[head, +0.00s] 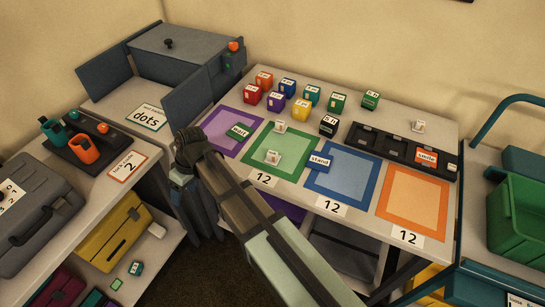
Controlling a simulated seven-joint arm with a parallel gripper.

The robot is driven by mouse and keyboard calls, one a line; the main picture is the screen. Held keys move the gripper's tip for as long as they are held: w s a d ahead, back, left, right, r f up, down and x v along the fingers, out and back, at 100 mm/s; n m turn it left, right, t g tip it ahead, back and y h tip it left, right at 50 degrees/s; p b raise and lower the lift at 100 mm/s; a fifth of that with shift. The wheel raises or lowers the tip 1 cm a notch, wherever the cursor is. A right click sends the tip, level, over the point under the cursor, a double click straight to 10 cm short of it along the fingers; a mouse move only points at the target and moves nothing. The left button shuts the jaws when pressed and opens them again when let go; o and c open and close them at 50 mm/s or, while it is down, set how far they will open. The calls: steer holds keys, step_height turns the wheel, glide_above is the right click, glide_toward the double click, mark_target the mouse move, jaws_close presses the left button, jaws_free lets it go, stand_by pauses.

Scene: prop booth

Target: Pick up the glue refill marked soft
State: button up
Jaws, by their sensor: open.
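No label reading "soft" is legible, so I cannot tell which thing is the glue refill. Small labelled blocks stand at the back of the main table: orange (264,79), red (251,95), blue (287,88), purple (275,102), yellow (301,109), black (328,125) and green (337,102). Another green block (370,99) stands to their right. Their label text is too small to read. My gripper (203,215) is open and points down in the gap between the left bench and the main table, apart from all blocks. My arm hides part of the table's front.
The table bears coloured mats, including a green mat (254,165) and an orange mat (388,212), and a dark tray (365,139). A grey cabinet (185,50) stands open behind left. The left bench holds a grey case (40,215). A green bin (520,215) is at right.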

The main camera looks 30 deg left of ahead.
steer(key=w+d+r+m, duration=0.2)
steer(key=w+r+m, duration=0.1)
steer(key=w, duration=0.1)
steer(key=w+d+r+m+t, duration=0.1)
steer(key=w+d+r+m, duration=0.2)
steer(key=w+r, duration=0.1)
steer(key=w+d+r+m+t, duration=0.1)
steer(key=w+d+r+m, duration=0.1)
steer(key=w, duration=0.3)
steer(key=shift+d+r+m+h, duration=0.4)
steer(key=shift+d+r, duration=0.2)
steer(key=shift+r, duration=0.15)
steer(key=w+d+r+m+t+h, duration=0.1)
steer(key=w+d+r+m, duration=0.65)
steer(key=w+d, duration=0.2)
glide_above(272, 153)
steer(key=shift+m, duration=0.45)
step_height(272, 153, down, 8)
steer(key=shift+s+a+f, duration=0.1)
steer(key=shift+f, duration=0.1)
steer(key=shift+w+f, duration=0.2)
steer(key=shift+f, duration=2.4)
steer(key=shift+c, duration=0.5)
steer(key=c, duration=0.8)
